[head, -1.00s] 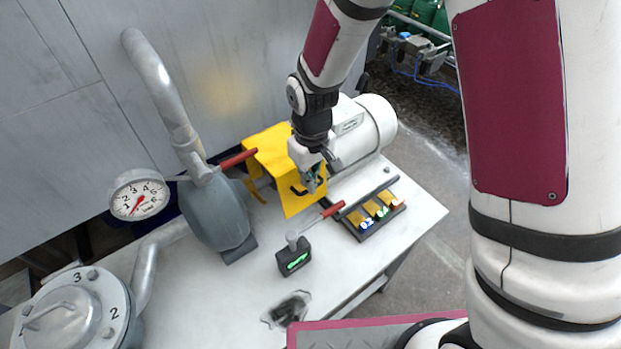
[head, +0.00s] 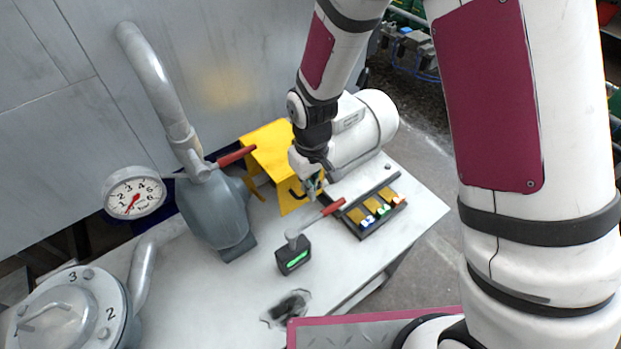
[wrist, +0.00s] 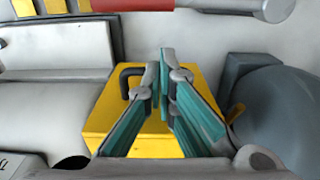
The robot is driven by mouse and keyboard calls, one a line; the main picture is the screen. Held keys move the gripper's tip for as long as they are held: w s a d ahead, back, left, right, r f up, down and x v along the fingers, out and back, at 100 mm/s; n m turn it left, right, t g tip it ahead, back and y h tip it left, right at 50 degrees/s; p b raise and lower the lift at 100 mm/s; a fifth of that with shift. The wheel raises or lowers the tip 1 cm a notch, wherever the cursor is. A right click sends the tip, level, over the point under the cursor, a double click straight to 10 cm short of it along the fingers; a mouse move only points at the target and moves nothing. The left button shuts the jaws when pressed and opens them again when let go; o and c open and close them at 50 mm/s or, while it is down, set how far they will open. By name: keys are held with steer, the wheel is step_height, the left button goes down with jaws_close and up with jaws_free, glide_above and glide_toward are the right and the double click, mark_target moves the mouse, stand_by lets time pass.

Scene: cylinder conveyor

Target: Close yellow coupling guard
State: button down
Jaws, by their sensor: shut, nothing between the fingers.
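The yellow coupling guard (head: 268,150) sits on the bench between the grey pump body (head: 214,212) and the white motor (head: 362,130). Its top plate and a front flap that slopes down show in the head view. A black handle (head: 297,195) is on the flap. In the wrist view the guard (wrist: 190,142) lies behind the fingers, with its handle (wrist: 126,78) left of the fingertips. My gripper (head: 314,190) is shut and empty, in front of the flap and right of the handle. The fingertips also show in the wrist view (wrist: 164,72); contact with the flap cannot be told.
A red-handled lever on a black base (head: 293,256) stands in front of the guard. A dark tray with yellow blocks (head: 368,212) lies to the right. A red-handled valve (head: 236,156) and a pressure gauge (head: 135,192) are at left. A dark stain (head: 288,308) marks the bench front.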

steer(key=s+d+r+m+t, duration=0.1)
steer(key=s+d+r, duration=0.15)
steer(key=r, duration=0.65)
steer(key=s+d+r+m+t, duration=0.1)
steer(key=d+r, duration=0.3)
steer(key=r, duration=0.4)
steer(key=s+d+r+m+t, duration=0.15)
steer(key=d+r, duration=0.25)
steer(key=r, duration=0.5)
steer(key=s+d+r+m+t, duration=0.2)
steer(key=s+d+r, duration=0.4)
steer(key=s, duration=0.4)
steer(key=shift+s+d+m+b, duration=0.3)
steer(key=shift+d+m+b, duration=0.1)
steer(key=shift+m, duration=0.25)
